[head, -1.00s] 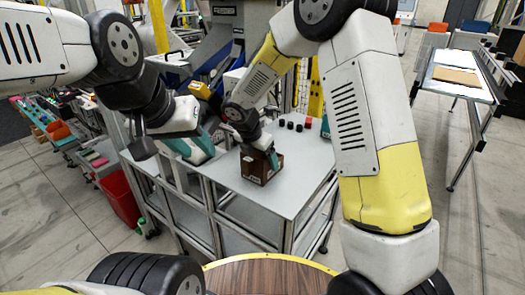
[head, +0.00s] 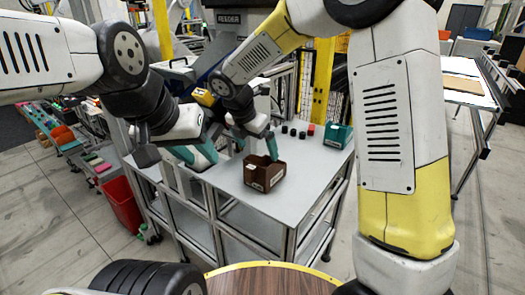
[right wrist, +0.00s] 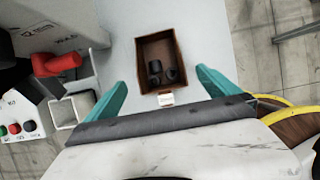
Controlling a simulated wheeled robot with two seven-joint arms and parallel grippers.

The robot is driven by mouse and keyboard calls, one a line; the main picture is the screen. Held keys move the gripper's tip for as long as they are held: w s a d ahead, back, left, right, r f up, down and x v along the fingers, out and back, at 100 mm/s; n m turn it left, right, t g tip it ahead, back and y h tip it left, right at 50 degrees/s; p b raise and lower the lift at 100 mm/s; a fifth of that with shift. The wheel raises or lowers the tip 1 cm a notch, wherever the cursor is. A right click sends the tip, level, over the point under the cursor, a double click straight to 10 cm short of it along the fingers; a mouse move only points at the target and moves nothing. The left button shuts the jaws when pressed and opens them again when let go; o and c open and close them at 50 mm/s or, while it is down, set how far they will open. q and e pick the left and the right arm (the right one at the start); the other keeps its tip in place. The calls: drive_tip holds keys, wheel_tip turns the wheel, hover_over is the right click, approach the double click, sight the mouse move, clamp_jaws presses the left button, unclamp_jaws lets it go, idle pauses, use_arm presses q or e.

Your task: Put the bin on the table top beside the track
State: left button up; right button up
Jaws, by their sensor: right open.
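The brown bin (head: 264,178) stands upright on the grey table top (head: 300,200), near its front edge. In the right wrist view the bin (right wrist: 141,52) has several dark round pieces inside and a white label on its near wall. My right gripper (head: 256,146) is open, just above and behind the bin. I cannot clearly make out the track.
Several small black pieces and a red one (head: 311,129) stand at the back of the table, with a teal bin (head: 338,135) to their right. A red tub (head: 121,204) stands on the floor at left. The table top right of the brown bin is clear.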

drive_tip(key=s+d+r+m+y, duration=0.2)
drive_tip(key=s+d+r+m, duration=0.75)
drive_tip(key=d+m, duration=0.25)
drive_tip(key=s+d+r+m+t+y, duration=0.1)
drive_tip(key=s+d+m, duration=0.2)
drive_tip(key=s+m, duration=0.3)
drive_tip(key=s+d+r+m+t+y, duration=0.1)
drive_tip(key=s+d+m, duration=0.2)
drive_tip(key=s+m, duration=0.4)
drive_tip(key=m, duration=0.3)
drive_tip(key=shift+d+m+t+y, duration=0.3)
drive_tip(key=shift+r, duration=0.1)
